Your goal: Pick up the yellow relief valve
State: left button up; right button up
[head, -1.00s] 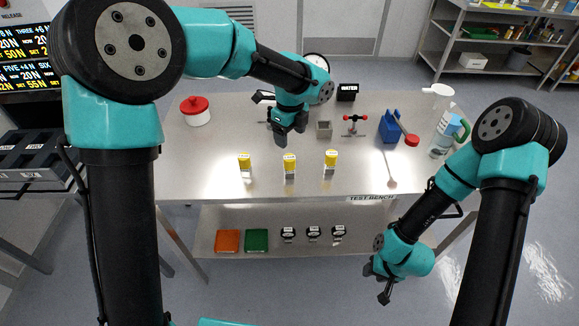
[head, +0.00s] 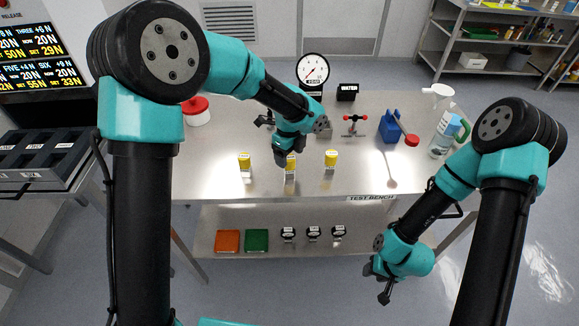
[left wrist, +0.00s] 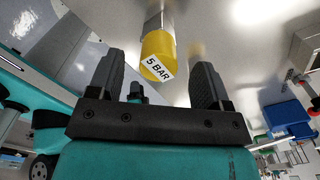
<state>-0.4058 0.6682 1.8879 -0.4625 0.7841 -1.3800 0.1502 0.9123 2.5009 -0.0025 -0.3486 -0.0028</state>
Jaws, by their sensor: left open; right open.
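Three yellow-capped relief valves stand upright in a row on the bench: a left one (head: 244,160), a middle one (head: 291,161) and a right one (head: 330,158). My left gripper (head: 281,162) is open at the middle valve and partly hides it in the head view. In the left wrist view, a yellow cap labelled "5 BAR" (left wrist: 158,46) shows between and beyond the two open fingers (left wrist: 158,74). The fingers do not appear closed on it. My right gripper (head: 379,282) is open and empty, low in front of the bench.
The steel test bench (head: 215,180) has a pressure gauge (head: 312,70), a red T-handle fitting (head: 354,121), a blue block (head: 389,126) and a spray bottle (head: 440,130). A red-lidded pot (head: 196,110) stands at left.

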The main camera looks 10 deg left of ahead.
aim_at(289, 167)
pick_arm(q)
jog(key=shift+a+f, duration=0.1)
jog(key=shift+f, duration=1.75)
jog(key=shift+c, duration=0.4)
jog(key=c, duration=0.9)
